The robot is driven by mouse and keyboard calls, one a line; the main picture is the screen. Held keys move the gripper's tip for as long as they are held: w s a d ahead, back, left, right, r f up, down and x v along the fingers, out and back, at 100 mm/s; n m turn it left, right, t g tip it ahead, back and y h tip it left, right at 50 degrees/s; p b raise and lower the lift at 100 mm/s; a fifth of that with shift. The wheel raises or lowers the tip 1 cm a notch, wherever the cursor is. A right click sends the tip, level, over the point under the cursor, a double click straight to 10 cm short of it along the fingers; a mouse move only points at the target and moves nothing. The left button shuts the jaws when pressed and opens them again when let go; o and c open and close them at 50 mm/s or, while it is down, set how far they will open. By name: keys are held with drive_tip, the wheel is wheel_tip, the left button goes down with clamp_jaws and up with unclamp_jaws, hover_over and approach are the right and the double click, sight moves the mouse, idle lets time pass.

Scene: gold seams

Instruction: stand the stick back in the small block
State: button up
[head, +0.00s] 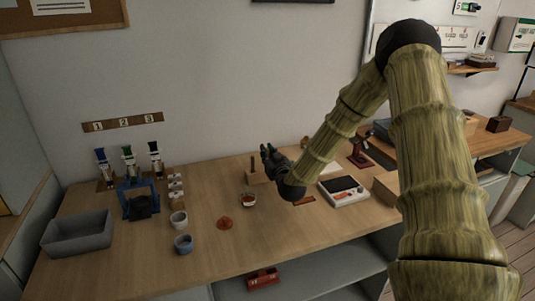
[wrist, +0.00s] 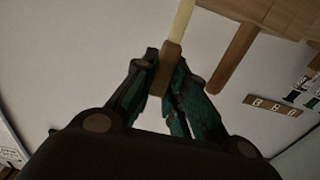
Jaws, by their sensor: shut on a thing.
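My gripper (head: 270,156) is over the far middle of the table, just above and beside the small wooden block (head: 258,178). In the wrist view my gripper (wrist: 168,62) is shut on a stick (wrist: 182,20), brown between the fingers and pale beyond them. A second, brown stick (head: 252,164) stands upright at the block's left in the head view. It also shows in the wrist view (wrist: 234,58), apart from the held one and roughly parallel to it. The held stick cannot be made out in the head view. Whether its pale end touches the block cannot be told.
A small bowl (head: 248,200) and an orange-red piece (head: 225,223) lie in front of the block. Cups (head: 183,244), a blue stand (head: 138,202) and a grey bin (head: 78,234) are left.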

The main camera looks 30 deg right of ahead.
drive_tip(key=shift+f, duration=0.25)
idle(0.3)
idle(0.4)
drive_tip(key=o, duration=0.8)
drive_tip(key=shift+s, duration=0.1)
drive_tip(key=shift+v, duration=2.4)
drive_tip(key=v, duration=1.2)
drive_tip(key=shift+d, duration=0.15)
